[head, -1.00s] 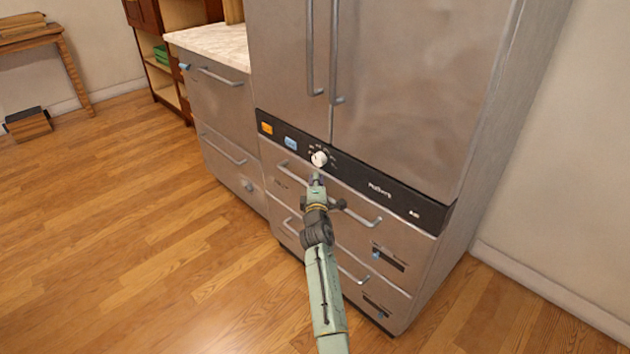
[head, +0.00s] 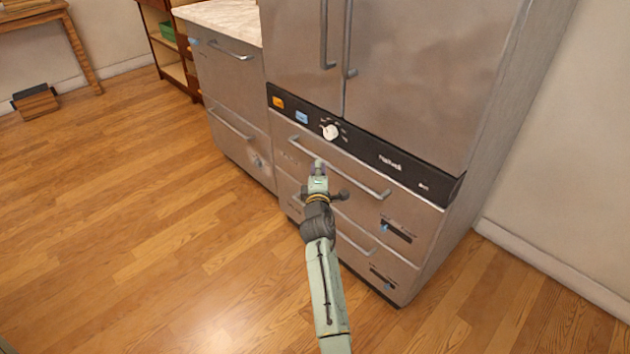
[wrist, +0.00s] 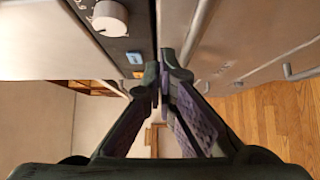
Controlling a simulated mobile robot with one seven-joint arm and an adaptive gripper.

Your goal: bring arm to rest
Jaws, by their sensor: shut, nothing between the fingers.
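My arm (head: 325,285) reaches up from the bottom of the head view toward the steel appliance (head: 400,90). My gripper (head: 318,165) is in front of the upper drawer, just below the black control panel (head: 375,153). In the wrist view my gripper (wrist: 163,72) has its fingertips together with no object between them. The white knob (head: 330,132) is on the panel, above and slightly right of my gripper, and apart from it. The knob (wrist: 108,18) also shows at the top left of the wrist view.
The long drawer handle (head: 340,170) is close behind my gripper. A lower steel cabinet (head: 228,105) with a pale countertop (head: 225,17) stands to the left. A wooden table (head: 35,20) is at the far left.

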